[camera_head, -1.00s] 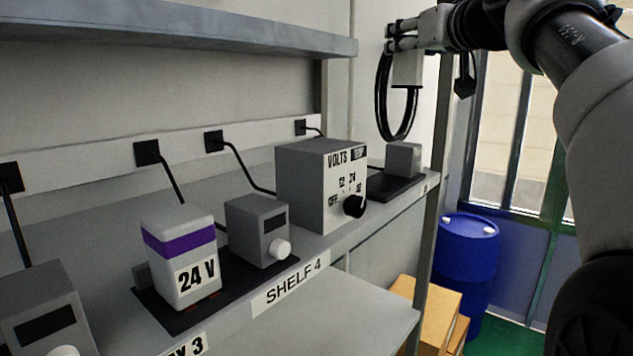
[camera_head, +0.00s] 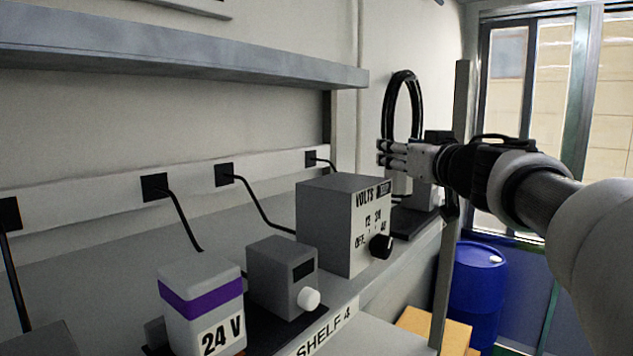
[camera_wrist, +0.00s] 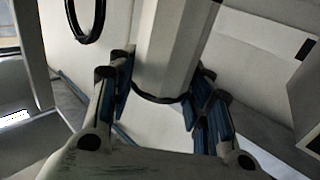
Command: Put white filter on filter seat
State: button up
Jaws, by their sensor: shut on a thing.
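My gripper (camera_head: 390,154) reaches in from the right in the head view, above the far end of the shelf. It is shut on the white filter (camera_head: 399,184), which hangs below the fingers over a black tray (camera_head: 410,222). In the wrist view the filter (camera_wrist: 176,45) is a pale, faceted body with a dark rim at its end, between the two fingers. Whether its lower end touches the tray is unclear. I cannot make out a filter seat for certain; the tray is partly hidden by the filter and a grey box (camera_head: 421,196).
A grey VOLTS box (camera_head: 328,224) with a black knob stands left of the tray. Farther left are a small grey box (camera_head: 276,278) and the 24 V unit (camera_head: 203,310). A black coil (camera_head: 388,105) hangs on the wall behind my gripper. A shelf post (camera_head: 462,100) rises at right.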

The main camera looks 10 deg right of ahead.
aim_at(405, 185)
notch_tip(405, 185, down, 6)
jog(key=b, duration=0.2)
jog(key=shift+b, duration=0.4)
jog(key=o, duration=0.8)
jog(key=shift+r, duration=0.1)
